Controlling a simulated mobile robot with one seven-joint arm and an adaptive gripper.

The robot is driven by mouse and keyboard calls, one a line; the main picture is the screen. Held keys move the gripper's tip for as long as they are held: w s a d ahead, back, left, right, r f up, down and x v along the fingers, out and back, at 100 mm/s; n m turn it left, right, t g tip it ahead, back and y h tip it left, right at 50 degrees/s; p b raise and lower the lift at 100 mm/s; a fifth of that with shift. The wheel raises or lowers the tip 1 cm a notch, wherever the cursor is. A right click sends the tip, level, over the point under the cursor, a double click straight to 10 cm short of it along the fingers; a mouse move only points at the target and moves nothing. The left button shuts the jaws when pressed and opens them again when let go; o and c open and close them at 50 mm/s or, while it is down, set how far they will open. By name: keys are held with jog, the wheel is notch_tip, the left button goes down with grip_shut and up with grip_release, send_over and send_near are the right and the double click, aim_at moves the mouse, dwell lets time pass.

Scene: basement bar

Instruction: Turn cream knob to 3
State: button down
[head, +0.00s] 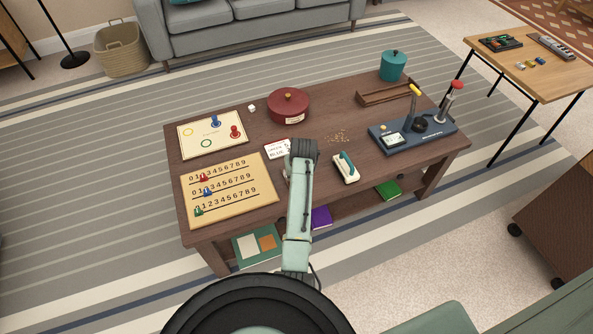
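A dark blue control panel (440,133) lies on the right end of the dark wooden coffee table (240,139). A small cream knob (383,128) appears at the panel's left back corner; its setting and any numbers are too small to read. The panel also carries a pale display or dial (393,139), a black round part (420,126), a yellow-tipped lever (414,90) and a red-tipped lever (456,86). My pale green arm reaches over the table's front middle, well left of the panel. My gripper is hidden behind the arm's dark end joint.
A wooden tray (385,94) and teal pot (393,66) stand behind the panel. A red pot (288,105) and game boards (228,191) fill the left side.

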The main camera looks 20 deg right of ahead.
jog(key=shift+r, duration=0.1)
jog(key=c, duration=1.2)
grip_release()
jog(key=shift+c, duration=0.2)
jog(key=v, duration=1.2)
